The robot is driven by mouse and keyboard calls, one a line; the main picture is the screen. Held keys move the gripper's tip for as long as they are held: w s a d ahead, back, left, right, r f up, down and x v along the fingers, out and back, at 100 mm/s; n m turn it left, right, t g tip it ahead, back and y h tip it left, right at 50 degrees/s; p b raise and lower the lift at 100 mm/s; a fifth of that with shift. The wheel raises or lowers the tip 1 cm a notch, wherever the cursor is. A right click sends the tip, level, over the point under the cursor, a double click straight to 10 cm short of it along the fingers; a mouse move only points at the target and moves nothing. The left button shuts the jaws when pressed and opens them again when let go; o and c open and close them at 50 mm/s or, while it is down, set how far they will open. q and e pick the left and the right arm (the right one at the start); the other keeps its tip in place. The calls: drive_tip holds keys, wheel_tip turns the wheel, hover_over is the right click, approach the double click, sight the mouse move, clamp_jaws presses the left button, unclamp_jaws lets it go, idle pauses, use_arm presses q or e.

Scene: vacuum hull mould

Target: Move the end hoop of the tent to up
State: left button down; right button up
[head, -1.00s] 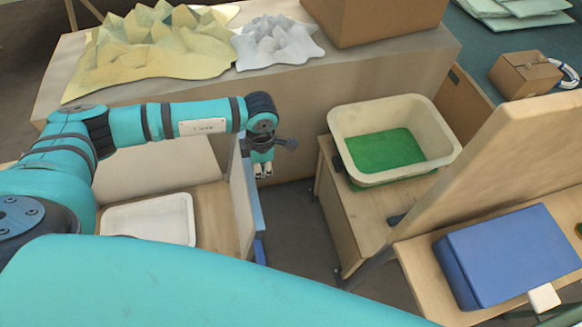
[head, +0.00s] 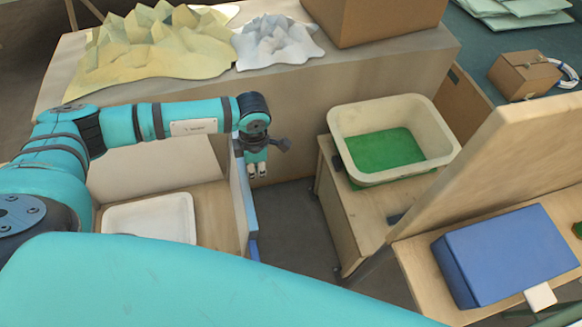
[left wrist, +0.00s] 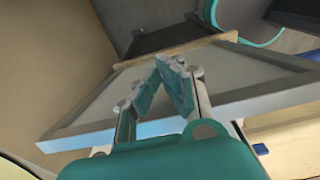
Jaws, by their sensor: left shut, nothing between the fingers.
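My left gripper (head: 258,172) points down over the gap between the two low benches, shut and empty. In the left wrist view its fingertips (left wrist: 168,68) meet in front of a grey-framed panel (left wrist: 85,125). In the head view a thin upright panel with a blue edge (head: 248,212) stands just left of and below the gripper. I cannot tell whether they touch. I see nothing I can surely name as the tent or its end hoop. My right gripper is not in view.
A cream tub with a green bottom (head: 436,118) stands on the bench to the right. A white tray (head: 150,219) lies at left. A blue block (head: 505,255) sits at far right beside a slanted board (head: 500,150). Crumpled models (head: 275,43) lie on the back counter.

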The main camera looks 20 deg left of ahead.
sight(243, 166)
use_arm(q)
drive_tip(key=shift+s+a+r+p, duration=0.3)
drive_tip(key=shift+s+a, duration=0.25)
drive_tip(key=shift+a, duration=0.25)
drive_tip(key=shift+s+a+r+p, duration=0.3)
drive_tip(key=shift+s+a, duration=0.2)
drive_tip(key=shift+a, duration=0.25)
drive_tip(key=shift+s+a, duration=0.1)
drive_tip(key=shift+a, duration=0.05)
drive_tip(key=shift+f, duration=0.1)
drive_tip(key=shift+w+d+f+b, duration=0.25)
drive_tip(key=shift+w+d+b, duration=0.05)
drive_tip(key=shift+d+b, duration=0.2)
drive_tip(key=w+d+r+p, duration=0.2)
drive_tip(key=d+r, duration=0.1)
drive_tip(key=r, duration=0.3)
drive_tip(key=shift+p, duration=0.3)
drive_tip(key=shift+w, duration=0.1)
idle(0.4)
